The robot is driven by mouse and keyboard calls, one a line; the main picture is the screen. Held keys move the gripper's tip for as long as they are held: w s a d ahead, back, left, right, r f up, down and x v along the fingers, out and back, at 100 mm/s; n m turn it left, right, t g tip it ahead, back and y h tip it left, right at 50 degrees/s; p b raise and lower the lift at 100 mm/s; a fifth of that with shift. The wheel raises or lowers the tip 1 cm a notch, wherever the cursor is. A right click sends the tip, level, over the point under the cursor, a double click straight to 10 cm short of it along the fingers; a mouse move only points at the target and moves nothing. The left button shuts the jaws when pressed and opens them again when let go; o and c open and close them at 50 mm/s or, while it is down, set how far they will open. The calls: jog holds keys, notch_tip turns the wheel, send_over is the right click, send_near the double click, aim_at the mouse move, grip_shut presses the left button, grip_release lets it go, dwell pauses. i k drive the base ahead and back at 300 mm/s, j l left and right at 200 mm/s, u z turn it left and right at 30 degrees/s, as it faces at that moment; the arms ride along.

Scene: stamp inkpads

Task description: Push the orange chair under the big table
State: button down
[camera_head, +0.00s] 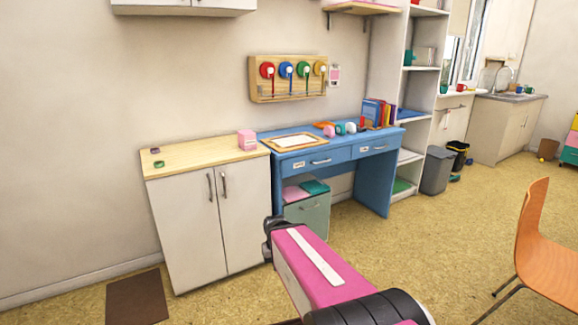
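The orange chair (541,248) stands at the right edge of the head camera view, with an orange seat and back and thin dark metal legs. Its right part is cut off by the frame. No big table can be made out with certainty; a blue desk (374,182) with two drawers stands against the wall in the middle. My pink and black arm reaches up from the bottom centre, to the left of the chair and apart from it. My gripper's fingers cannot be made out.
A grey bin (437,170) and a black bin (459,154) stand by the shelves. The floor (440,235) between desk and chair is clear.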

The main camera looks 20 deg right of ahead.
aim_at(548, 269)
jog(key=i+z, duration=0.2)
jog(key=z, duration=0.25)
jog(key=i+z, duration=0.2)
jog(key=z, duration=0.2)
jog(key=i+j+z, duration=0.1)
jog(key=z, duration=0.35)
jog(key=i+j+z, duration=0.2)
jog(key=z, duration=0.25)
jog(key=i+l+z, duration=0.25)
jog(key=z, duration=0.15)
jog(key=i+z, duration=0.4)
jog(key=i+l, duration=0.15)
jog(key=i+z, duration=0.05)
jog(key=i, duration=0.05)
